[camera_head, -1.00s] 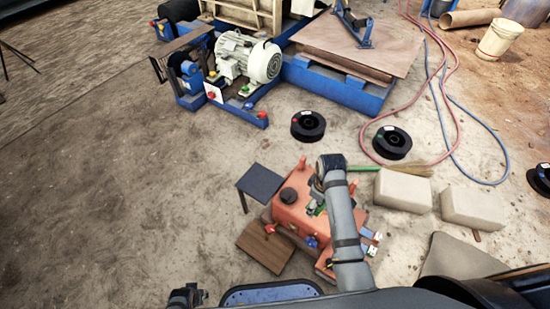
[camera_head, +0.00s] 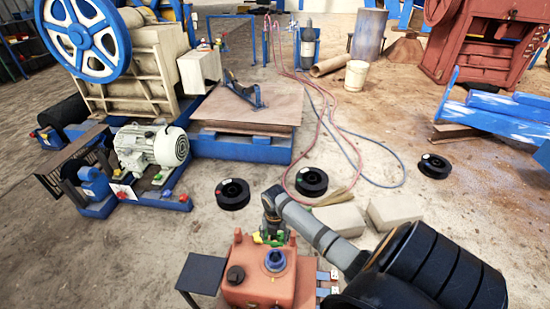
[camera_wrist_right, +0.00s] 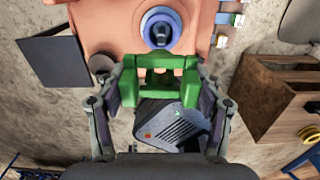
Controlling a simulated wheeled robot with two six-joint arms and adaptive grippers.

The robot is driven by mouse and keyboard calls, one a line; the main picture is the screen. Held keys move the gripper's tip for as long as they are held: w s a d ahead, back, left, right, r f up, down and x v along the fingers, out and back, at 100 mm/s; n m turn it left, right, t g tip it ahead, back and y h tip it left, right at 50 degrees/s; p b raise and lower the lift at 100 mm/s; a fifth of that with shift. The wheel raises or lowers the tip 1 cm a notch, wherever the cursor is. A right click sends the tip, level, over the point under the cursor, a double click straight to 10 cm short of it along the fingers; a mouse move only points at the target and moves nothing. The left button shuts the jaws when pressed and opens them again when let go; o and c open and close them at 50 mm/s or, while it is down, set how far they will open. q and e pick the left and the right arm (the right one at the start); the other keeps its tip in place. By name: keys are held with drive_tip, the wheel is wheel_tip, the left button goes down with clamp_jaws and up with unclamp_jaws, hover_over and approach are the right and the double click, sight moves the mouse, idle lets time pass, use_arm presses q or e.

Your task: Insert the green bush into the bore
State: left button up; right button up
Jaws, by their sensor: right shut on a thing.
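My right gripper (camera_wrist_right: 158,95) is shut on the green bush (camera_wrist_right: 158,86), which spans the space between its two fingers. In the head view the gripper (camera_head: 270,238) is at the far edge of the orange housing (camera_head: 262,292), and only a little green shows there. On the housing's top is a blue round fitting (camera_head: 275,259) with a dark centre; it also shows in the wrist view (camera_wrist_right: 161,28). The bush is apart from this fitting in the wrist view. I cannot tell whether the fitting surrounds the bore. My left gripper is not in view.
A dark panel (camera_head: 201,273) stands left of the housing. Two pale blocks (camera_head: 340,219) and several black spools (camera_head: 312,182) lie beyond it. A white motor (camera_head: 150,150) and a blue-edged platform (camera_head: 240,148) stand farther back.

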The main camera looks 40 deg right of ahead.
drive_tip(key=shift+d, duration=0.25)
drive_tip(key=shift+r, duration=0.1)
